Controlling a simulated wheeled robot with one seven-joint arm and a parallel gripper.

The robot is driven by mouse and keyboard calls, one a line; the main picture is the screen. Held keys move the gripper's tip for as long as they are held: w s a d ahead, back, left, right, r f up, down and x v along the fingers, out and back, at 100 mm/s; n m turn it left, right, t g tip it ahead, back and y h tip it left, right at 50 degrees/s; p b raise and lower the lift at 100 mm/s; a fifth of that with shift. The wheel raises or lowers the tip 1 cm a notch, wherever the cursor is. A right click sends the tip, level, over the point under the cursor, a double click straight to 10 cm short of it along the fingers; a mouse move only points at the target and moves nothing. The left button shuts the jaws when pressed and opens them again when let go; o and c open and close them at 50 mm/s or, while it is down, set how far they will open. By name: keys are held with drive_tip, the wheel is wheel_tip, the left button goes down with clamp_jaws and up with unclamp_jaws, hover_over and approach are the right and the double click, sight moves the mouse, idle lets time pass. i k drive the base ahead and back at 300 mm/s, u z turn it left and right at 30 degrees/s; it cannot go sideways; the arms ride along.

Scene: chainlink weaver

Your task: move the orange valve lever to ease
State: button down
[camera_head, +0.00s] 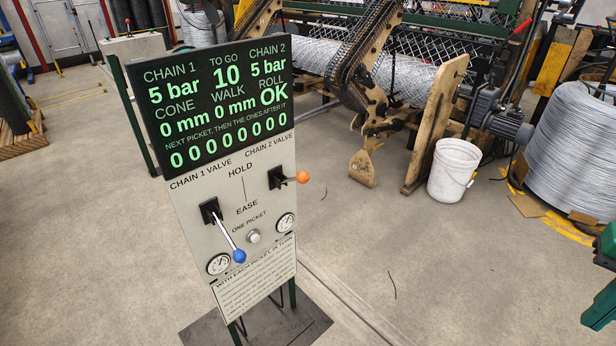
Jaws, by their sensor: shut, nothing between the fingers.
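The orange valve lever (302,177) is on the right of the control panel, under the label CHAIN 2 VALVE. Its short shaft sticks out to the right from a black slot (276,178), and its knob is near the height of the word HOLD. EASE is printed lower on the panel (259,189). The blue-knobbed lever (239,256) under CHAIN 1 VALVE points down to the right, its knob below EASE. I cannot make out my gripper in this view.
The screen (217,100) reads 5 bar for both chains, TO GO 10, ROLL OK. A button (253,237) and two gauges sit below the levers. A white bucket (453,170), wooden board and wire coil (575,140) stand right. Green parts (600,305) show at the right edge.

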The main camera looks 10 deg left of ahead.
sight(302, 177)
drive_tip(key=k, duration=1.1)
drive_tip(key=u, duration=0.75)
drive_tip(key=i, duration=1.65)
drive_tip(key=z, duration=0.85)
